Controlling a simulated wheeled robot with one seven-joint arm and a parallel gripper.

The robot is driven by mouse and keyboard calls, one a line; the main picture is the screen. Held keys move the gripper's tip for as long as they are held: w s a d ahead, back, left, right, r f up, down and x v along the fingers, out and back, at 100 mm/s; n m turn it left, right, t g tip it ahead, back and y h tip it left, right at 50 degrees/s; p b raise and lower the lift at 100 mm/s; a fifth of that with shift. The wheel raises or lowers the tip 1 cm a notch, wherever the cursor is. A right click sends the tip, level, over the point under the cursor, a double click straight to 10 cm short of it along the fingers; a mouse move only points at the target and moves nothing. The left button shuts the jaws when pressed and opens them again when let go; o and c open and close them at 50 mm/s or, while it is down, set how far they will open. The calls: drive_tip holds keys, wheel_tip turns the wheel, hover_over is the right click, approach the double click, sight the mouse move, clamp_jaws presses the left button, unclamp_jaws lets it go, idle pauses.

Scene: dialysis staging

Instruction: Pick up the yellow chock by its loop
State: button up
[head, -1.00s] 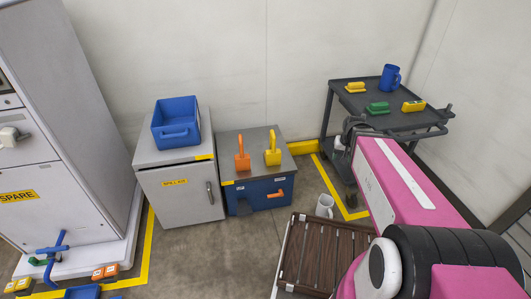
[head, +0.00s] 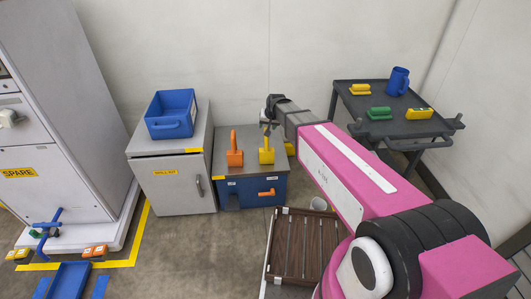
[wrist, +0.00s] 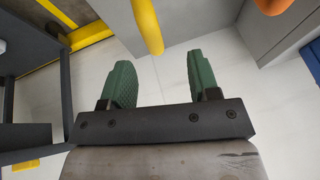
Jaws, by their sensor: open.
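The yellow chock (head: 266,156) stands upright on the grey top of the low blue-fronted cabinet, its loop pointing up. The loop's upper part is partly hidden behind the end of my arm in the head view. In the wrist view a yellow bar (wrist: 147,25), which looks like the loop, enters from the top edge, beyond my fingertips and nearer the left finger. My gripper (wrist: 158,62) is open with two green fingers apart and nothing between them. In the head view my arm's end is just above the chock.
An orange chock (head: 235,153) stands close left of the yellow one; an orange part (wrist: 272,4) shows in the wrist view. A grey cabinet with a blue bin (head: 171,126) is further left. A dark cart (head: 385,125) with a blue mug and several blocks stands right.

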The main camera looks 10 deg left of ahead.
sight(266, 144)
drive_tip(key=x, duration=0.6)
drive_tip(key=shift+w+d+f, duration=0.3)
drive_tip(key=shift+w+f, duration=0.05)
drive_tip(key=shift+f, duration=0.05)
clamp_jaws()
